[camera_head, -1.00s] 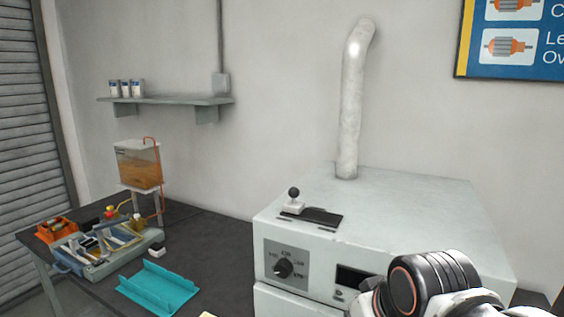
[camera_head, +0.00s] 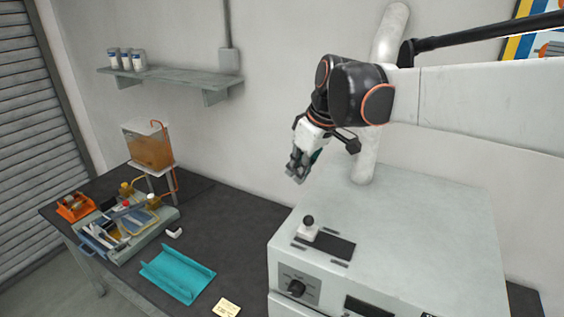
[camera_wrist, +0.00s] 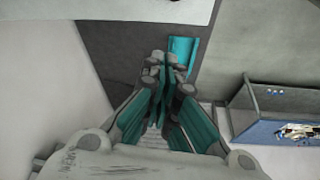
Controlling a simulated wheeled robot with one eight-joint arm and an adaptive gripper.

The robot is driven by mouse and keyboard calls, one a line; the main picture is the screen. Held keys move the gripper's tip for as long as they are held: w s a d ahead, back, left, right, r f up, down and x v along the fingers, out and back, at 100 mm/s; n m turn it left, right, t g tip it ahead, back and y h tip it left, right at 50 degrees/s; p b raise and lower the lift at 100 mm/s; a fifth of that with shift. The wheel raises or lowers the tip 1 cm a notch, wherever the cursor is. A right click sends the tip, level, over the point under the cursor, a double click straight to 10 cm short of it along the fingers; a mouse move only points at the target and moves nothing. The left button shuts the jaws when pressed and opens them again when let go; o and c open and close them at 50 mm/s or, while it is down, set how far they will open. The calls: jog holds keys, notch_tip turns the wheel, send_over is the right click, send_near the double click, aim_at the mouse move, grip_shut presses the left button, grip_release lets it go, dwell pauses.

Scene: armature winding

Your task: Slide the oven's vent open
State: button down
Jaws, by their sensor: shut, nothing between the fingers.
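The oven (camera_head: 420,215) is a pale grey box at the lower right in the head view. On its top near the front left is the vent's slider, a white block with a black ball knob (camera_head: 308,221). The slider sits at the left end of a dark slot plate (camera_head: 332,246). My gripper (camera_head: 295,174) is shut and empty, held in the air above and a little left of the knob, pointing down and not touching it. Its closed fingers also show in the wrist view (camera_wrist: 163,75). The vent slider cannot be made out in the wrist view.
A pale pipe (camera_head: 367,150) rises from the oven's back, behind my arm. A dark bench (camera_head: 235,235) to the left carries a teal tray (camera_head: 178,274), a winding fixture (camera_head: 125,225) and an orange-filled tank (camera_head: 148,145). A wall shelf (camera_head: 170,82) hangs above.

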aim_at(308, 226)
jog(key=shift+s, duration=0.1)
jog(key=shift+f, duration=0.1)
notch_tip(308, 226, down, 10)
jog(key=shift+s+d+r+p, duration=0.1)
jog(key=shift+s+r+p, duration=0.05)
jog(key=shift+p, duration=0.4)
jog(key=shift+f, duration=0.2)
jog(key=shift+s+d+r, duration=0.1)
